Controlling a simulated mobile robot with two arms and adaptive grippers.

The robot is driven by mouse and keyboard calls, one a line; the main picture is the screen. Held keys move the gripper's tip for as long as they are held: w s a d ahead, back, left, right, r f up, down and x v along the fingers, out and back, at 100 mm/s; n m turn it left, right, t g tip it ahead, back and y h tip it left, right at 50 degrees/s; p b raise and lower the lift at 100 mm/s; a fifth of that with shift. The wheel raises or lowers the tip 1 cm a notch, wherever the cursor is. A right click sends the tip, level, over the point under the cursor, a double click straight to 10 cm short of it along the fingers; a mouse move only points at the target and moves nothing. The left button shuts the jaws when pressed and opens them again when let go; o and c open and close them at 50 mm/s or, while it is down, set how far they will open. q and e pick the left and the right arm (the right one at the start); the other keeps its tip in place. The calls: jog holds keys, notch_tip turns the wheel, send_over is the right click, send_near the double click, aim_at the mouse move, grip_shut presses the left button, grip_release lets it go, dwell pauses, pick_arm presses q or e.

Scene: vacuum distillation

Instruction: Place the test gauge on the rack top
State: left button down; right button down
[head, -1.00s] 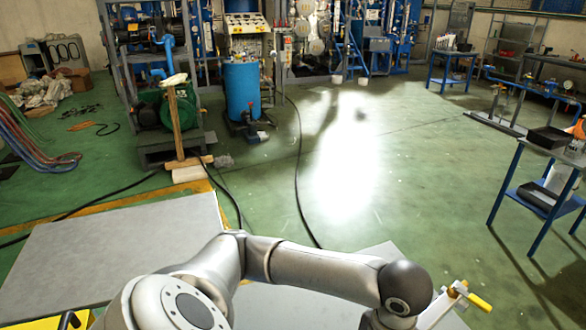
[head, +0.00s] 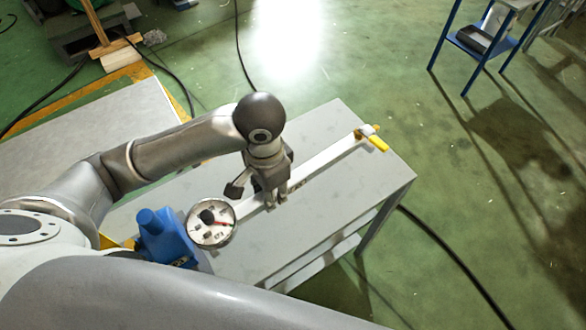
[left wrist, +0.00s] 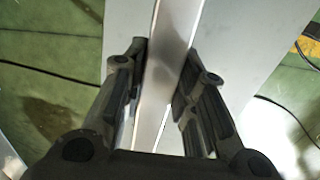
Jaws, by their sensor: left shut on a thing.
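The test gauge has a round white dial (head: 212,222) with a red pointer at one end of a long pale metal bar (head: 325,158). A brass fitting with a yellow handle (head: 376,143) is at the bar's other end. My left gripper (head: 276,202) points down and is shut on the bar, between dial and handle. The left wrist view shows the bar (left wrist: 167,65) between its fingers (left wrist: 160,95). The bar lies over a grey table (head: 345,215); I cannot tell whether it touches it. I cannot make out which surface is the rack top. My right gripper is out of view.
A blue object (head: 165,238) stands at the table's near left, close to the dial. A blue-legged stand (head: 468,50) with a dark tray is at the upper right. A black cable (head: 455,262) crosses the green floor. Open floor lies right of the table.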

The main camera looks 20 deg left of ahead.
pick_arm(q)
jog(key=shift+w+d+r, duration=0.1)
jog(key=shift+w+r, duration=0.05)
jog(key=shift+r, duration=0.1)
jog(key=shift+w+f+m, duration=0.15)
jog(key=shift+w+m, duration=0.15)
jog(key=w+f, duration=0.2)
jog(key=w, duration=0.2)
jog(key=w+a+f+p, duration=0.1)
jog(key=w+f, duration=0.2)
jog(key=w, duration=0.1)
jog(key=w+a+f+p, duration=0.1)
jog(key=w+f, duration=0.2)
jog(key=w, duration=0.1)
jog(key=shift+a+f, duration=0.2)
jog(key=shift+w+f, duration=0.4)
jog(key=shift+f, duration=0.1)
jog(key=shift+w+a+f, duration=0.1)
jog(key=shift+f, duration=1.55)
jog(key=shift+f, duration=0.15)
jog(key=c, duration=1.2)
grip_release()
jog(key=shift+o, duration=0.2)
